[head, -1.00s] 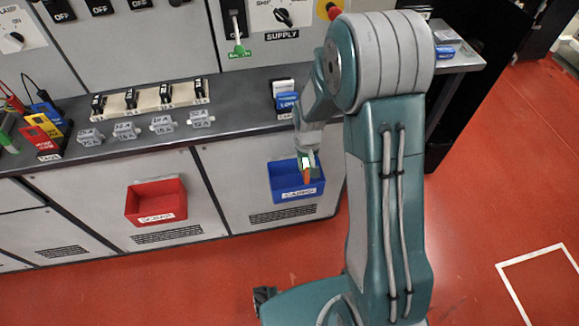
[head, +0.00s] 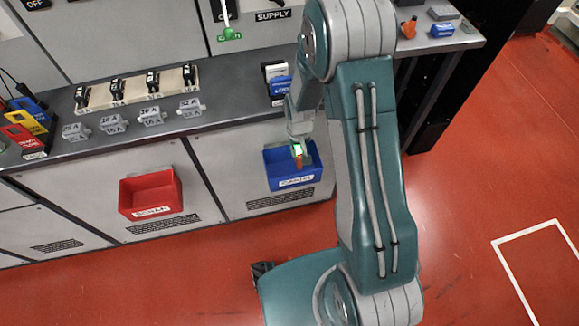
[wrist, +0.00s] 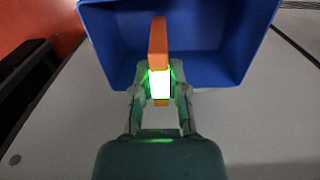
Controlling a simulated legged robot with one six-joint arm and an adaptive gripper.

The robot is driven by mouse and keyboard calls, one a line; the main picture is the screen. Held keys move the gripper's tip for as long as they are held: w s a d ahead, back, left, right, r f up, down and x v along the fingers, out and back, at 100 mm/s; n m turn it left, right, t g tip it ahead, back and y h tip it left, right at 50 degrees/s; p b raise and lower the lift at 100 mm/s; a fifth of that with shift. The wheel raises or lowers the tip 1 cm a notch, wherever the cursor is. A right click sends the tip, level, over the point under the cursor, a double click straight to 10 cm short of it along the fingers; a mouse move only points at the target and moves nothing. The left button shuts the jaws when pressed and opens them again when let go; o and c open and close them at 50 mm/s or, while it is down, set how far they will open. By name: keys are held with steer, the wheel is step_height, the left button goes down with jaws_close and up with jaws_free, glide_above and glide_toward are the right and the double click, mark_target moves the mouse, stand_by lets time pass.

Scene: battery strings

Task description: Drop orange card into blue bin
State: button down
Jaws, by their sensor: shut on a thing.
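The blue bin (head: 311,175) hangs on the cabinet front below the counter, with a white label on its front. In the wrist view the blue bin (wrist: 240,50) fills the upper part, its open inside facing me. My gripper (head: 299,152) is at the bin's opening. It is shut on the orange card (wrist: 157,42), which sticks out past the fingertips against the bin's inside. A bright white patch with a green glow shows between the fingers of my gripper (wrist: 160,84). In the head view the orange card (head: 299,162) is small and partly hidden; I cannot tell its exact depth in the bin.
A red bin (head: 150,195) hangs to the left on the same cabinet. The counter (head: 230,112) above holds grey blocks, a switch strip (head: 135,88), coloured cards (head: 28,122) and a blue item (head: 281,86). The red floor is open at right.

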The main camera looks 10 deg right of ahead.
steer(key=c, duration=0.6)
jaws_free()
step_height(320, 180, up, 12)
steer(key=shift+f, duration=0.1)
stand_by(0.4)
steer(key=s+r+t, duration=0.1)
steer(key=s+r, duration=0.3)
steer(key=r, duration=0.4)
steer(key=s+r+t, duration=0.2)
steer(key=s+r, duration=0.2)
steer(key=r, duration=0.3)
steer(key=s+r+t, duration=0.1)
steer(key=s+r, duration=0.1)
steer(key=s, duration=0.2)
steer(key=s+r, duration=0.3)
steer(key=s, duration=0.1)
steer(key=s+r+t, duration=0.1)
steer(key=s+r, duration=0.1)
steer(key=s, duration=0.3)
steer(key=shift+r+t, duration=0.3)
steer(key=shift+r, duration=0.1)
